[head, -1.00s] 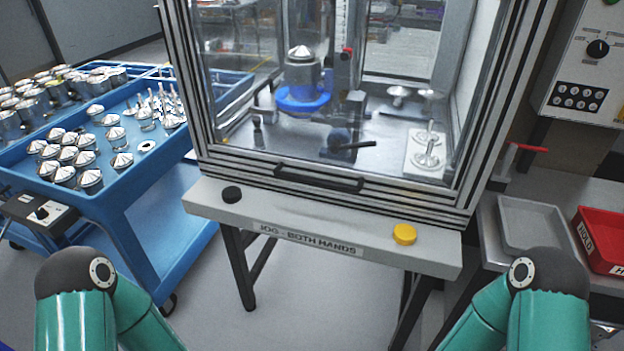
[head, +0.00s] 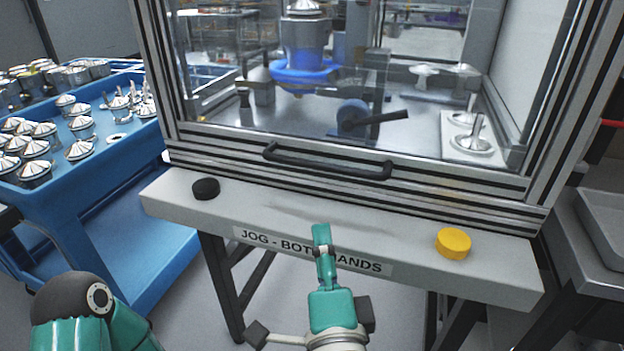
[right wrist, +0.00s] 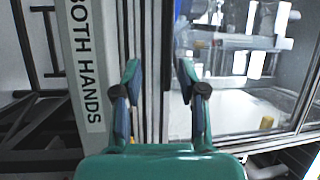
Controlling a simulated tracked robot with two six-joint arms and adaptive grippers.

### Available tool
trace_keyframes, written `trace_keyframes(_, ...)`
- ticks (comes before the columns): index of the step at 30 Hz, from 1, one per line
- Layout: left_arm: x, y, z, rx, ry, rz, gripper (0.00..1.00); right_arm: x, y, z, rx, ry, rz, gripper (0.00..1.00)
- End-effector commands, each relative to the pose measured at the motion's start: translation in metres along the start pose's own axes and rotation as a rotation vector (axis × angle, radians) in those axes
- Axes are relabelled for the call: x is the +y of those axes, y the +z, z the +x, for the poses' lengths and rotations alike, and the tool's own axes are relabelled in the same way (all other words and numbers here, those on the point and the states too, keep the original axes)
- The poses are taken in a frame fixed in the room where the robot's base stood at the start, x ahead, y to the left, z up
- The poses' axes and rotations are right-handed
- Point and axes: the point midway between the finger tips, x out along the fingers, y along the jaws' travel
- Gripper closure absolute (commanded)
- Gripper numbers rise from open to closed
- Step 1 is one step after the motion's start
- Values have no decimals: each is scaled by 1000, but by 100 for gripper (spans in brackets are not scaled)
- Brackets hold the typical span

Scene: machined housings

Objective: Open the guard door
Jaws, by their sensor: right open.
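The guard door (head: 440,186) is a clear panel with a striped metal bottom rail, and it is down across the front of the machine. Its black bar handle (head: 328,167) runs along the rail. My right gripper (head: 322,238) is open and empty, in front of the handle and over the shelf label in the head view. In the right wrist view, the open fingers (right wrist: 158,72) point towards the striped rail. A dark bar shows between them, but I cannot tell whether it is the handle. My left gripper is out of view; only my left arm's elbow shows.
The shelf (head: 390,240) below the door carries a black button (head: 206,188) and a yellow button (head: 453,243). A blue cart (head: 85,182) with metal parts stands at the left. A grey tray (head: 597,226) lies at the right.

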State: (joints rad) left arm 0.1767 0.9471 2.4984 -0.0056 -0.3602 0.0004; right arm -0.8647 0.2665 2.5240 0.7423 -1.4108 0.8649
Motion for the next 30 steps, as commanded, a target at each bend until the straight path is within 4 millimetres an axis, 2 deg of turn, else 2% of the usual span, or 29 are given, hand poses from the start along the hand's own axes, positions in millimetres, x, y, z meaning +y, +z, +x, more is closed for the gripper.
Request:
trace_keyframes(1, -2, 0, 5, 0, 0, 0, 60, -4, 0, -4, 8, -23, 26, 59)
trace_keyframes(4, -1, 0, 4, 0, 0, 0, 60, -11, -1, -1, 18, -38, 49, 59)
trace_keyframes(8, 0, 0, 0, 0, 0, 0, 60, -13, -1, 15, 17, -37, 48, 59)
trace_keyframes(24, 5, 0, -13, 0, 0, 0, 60, -16, 1, 126, 8, -36, 45, 59)
trace_keyframes(30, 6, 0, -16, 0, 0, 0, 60, -17, 2, 153, 6, -37, 45, 59)
